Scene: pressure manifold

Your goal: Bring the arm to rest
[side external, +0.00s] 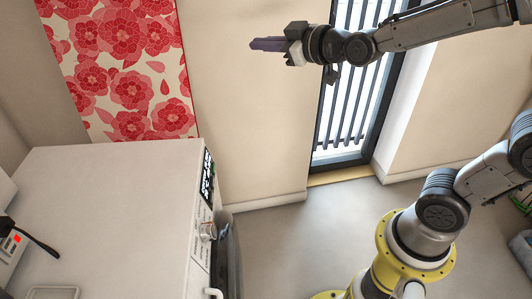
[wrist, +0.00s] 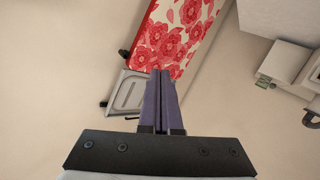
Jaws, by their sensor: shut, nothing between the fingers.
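My gripper (side external: 268,44) is high in the side external view, left of the window and well above the floor. Its purple fingers point left and are closed together with nothing between them. In the wrist view the fingers (wrist: 162,82) show side by side, touching, in front of the pale wall. The arm reaches in from the upper right, clear of everything around it.
A white box-like appliance (side external: 110,200) with a control panel and knob fills the lower left. A red floral panel (side external: 125,65) hangs on the wall behind. A barred window (side external: 355,90) stands behind the arm. The floor (side external: 300,235) between is open.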

